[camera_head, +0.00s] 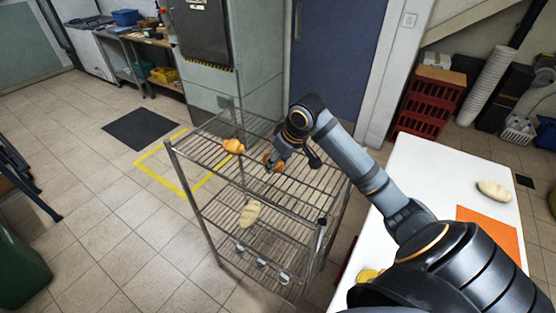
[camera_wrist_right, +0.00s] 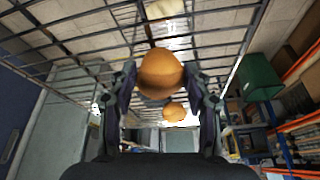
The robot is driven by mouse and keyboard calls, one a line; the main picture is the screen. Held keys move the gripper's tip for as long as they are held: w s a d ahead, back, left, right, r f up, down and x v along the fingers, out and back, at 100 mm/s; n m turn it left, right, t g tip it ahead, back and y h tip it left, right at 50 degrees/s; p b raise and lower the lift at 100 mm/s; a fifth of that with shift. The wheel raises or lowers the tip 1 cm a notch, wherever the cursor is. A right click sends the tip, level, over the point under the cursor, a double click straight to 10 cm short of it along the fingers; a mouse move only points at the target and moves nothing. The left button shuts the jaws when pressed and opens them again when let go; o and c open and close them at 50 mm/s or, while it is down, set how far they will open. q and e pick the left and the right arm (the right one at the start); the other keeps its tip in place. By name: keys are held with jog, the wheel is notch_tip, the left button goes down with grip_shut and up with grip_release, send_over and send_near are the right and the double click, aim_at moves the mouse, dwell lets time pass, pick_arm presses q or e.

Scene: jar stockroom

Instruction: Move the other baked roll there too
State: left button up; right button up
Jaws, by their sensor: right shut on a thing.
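My right gripper (camera_head: 274,161) is over the top shelf of the wire rack (camera_head: 196,159), shut on a golden-brown baked roll (camera_head: 267,160). In the right wrist view the held roll (camera_wrist_right: 160,72) sits between the two fingers of the gripper (camera_wrist_right: 160,88). Another baked roll (camera_head: 233,146) lies on the top shelf to the left of the gripper; it also shows beyond the held one in the right wrist view (camera_wrist_right: 174,111). I cannot tell whether the held roll touches the shelf. My left gripper is not in view.
A pale roll (camera_head: 250,213) lies on a lower rack shelf. A white table (camera_head: 411,165) at right bears another pale roll (camera_head: 494,190), an orange mat (camera_head: 489,232) and a yellow item (camera_head: 368,275). Red crates (camera_head: 430,100) stand behind. The top shelf has free room.

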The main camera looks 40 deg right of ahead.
jog(key=shift+s+f, duration=0.1)
jog(key=shift+f, duration=0.15)
jog(key=shift+f, duration=0.15)
jog(key=o, duration=1.2)
jog(key=shift+c, duration=0.2)
jog(key=b+v, duration=0.1)
jog(key=v, duration=1.1)
jog(key=shift+b, duration=0.35)
